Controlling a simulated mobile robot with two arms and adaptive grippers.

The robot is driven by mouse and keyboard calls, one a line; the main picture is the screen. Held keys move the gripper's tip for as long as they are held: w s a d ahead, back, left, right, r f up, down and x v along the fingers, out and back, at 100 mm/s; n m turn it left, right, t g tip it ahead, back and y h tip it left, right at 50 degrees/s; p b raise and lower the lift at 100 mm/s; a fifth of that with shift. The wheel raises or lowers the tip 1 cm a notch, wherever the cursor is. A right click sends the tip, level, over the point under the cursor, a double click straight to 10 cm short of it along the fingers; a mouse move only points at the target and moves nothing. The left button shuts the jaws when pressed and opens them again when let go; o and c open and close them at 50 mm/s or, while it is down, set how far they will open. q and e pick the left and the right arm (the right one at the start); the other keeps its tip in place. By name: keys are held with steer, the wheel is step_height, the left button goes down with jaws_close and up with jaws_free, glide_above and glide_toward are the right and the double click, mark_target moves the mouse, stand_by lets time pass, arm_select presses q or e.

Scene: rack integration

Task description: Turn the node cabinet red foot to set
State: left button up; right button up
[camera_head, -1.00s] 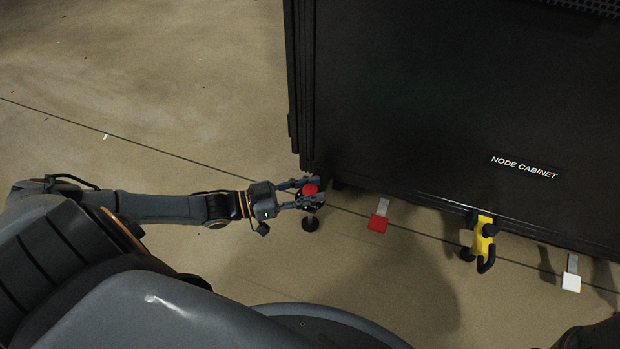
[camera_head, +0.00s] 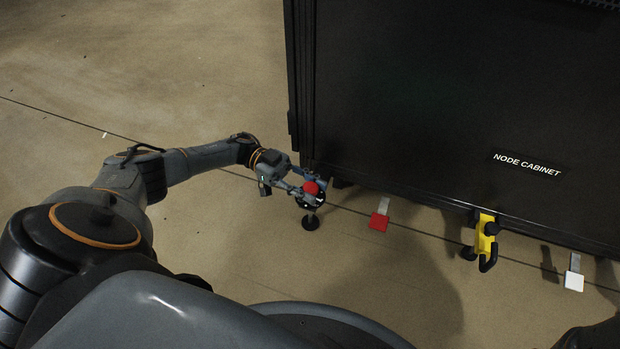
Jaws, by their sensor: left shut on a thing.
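The node cabinet (camera_head: 430,110) is a tall black box with a white "NODE CABINET" label on its lower front. Its red foot (camera_head: 311,188) shows as a red knob above a dark disc, at the cabinet's front left bottom corner. My left gripper (camera_head: 312,190) reaches in from the left and is shut on the red foot, with fingers on either side of the red knob. The fingers partly hide the foot. My right gripper is not in view.
A red tab (camera_head: 379,222) on a metal strip sticks out under the cabinet front. A yellow bracket with black knobs (camera_head: 487,240) hangs at the front edge. A white tab (camera_head: 573,281) is further right. The floor at left is clear.

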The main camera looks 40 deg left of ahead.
mark_target(311, 187)
arm_select(q)
steer(key=shift+d+r+m+g, duration=0.15)
steer(key=shift+m+g, duration=0.55)
steer(key=shift+g, duration=0.7)
steer(key=o, duration=1.2)
step_height(311, 187, up, 10)
steer(key=shift+f, duration=0.1)
